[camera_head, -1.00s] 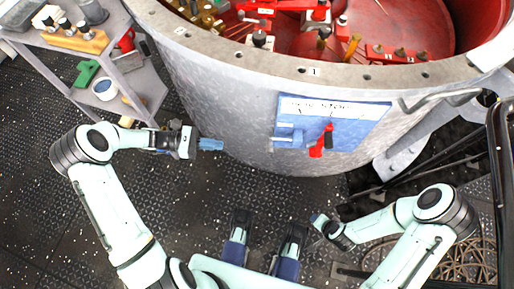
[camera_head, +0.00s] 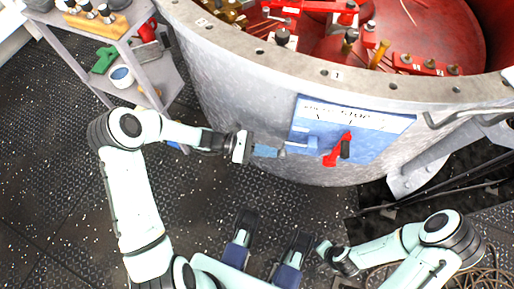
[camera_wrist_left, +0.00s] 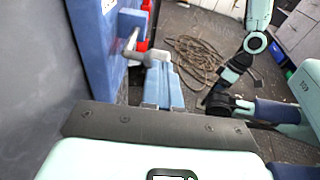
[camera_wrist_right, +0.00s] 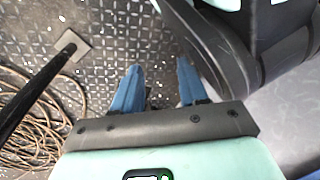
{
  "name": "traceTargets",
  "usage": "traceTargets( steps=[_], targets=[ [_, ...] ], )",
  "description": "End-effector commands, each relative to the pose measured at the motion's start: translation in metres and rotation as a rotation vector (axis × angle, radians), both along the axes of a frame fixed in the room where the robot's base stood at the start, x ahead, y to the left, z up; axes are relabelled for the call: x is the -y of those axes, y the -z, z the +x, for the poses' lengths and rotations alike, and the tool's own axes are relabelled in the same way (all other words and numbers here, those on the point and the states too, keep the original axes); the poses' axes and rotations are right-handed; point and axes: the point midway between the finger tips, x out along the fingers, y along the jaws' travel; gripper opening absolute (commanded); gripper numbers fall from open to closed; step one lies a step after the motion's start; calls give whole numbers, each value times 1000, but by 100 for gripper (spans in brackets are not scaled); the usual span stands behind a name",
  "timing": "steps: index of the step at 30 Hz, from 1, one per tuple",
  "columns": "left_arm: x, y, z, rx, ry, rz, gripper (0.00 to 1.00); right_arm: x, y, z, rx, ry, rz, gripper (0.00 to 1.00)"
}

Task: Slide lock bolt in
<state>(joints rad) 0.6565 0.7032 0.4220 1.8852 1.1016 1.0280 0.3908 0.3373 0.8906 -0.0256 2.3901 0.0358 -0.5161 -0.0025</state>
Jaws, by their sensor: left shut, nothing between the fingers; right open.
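The lock bolt (camera_head: 283,148) is a grey rod with a rounded knob end, sticking out to the left of a blue housing (camera_head: 305,143) on the blue panel (camera_head: 375,137). In the left wrist view the bolt's knob (camera_wrist_left: 150,58) is right at the tips of my left gripper (camera_wrist_left: 163,72). My left gripper (camera_head: 274,151) is shut and empty, its blue fingers pointing right at the bolt's end; whether they touch it I cannot tell. My right gripper (camera_wrist_right: 158,80) is open and empty, low over the deck, away from the panel.
A red handle (camera_head: 338,152) sits on the panel right of the bolt. The panel is on a curved grey drum wall (camera_head: 235,90). A grey shelf cart (camera_head: 150,80) stands at the left. A coiled cable (camera_wrist_right: 40,125) lies on the deck near my right arm.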

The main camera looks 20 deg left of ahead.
Motion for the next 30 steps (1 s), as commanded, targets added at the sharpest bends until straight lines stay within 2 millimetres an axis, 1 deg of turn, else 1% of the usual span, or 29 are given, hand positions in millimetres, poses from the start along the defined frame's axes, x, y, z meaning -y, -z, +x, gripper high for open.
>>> traceTargets(
  steps=[3,11,13,16,19,22,25,30],
  targets=[
    [4,0,1,0,1,-1,0,0,1,-2,-7,1,0,43],
    [4,0,1,0,0,-1,0,0,1,-2,-8,1,1,43],
    [6,0,1,0,1,-2,0,0,0,-2,-4,0,1,43],
    [22,-2,4,1,3,-5,0,-1,-7,5,18,-2,0,43],
    [45,-2,8,-1,5,-5,0,-3,-17,17,58,-5,-2,43],
    [63,-1,12,0,4,-4,0,-4,-23,24,83,-7,-4,43],
    [74,-1,14,0,1,-2,0,-4,-26,29,98,-7,-5,43],
    [77,0,15,1,1,-2,0,-5,-26,30,102,-7,-6,43]
  ],
)
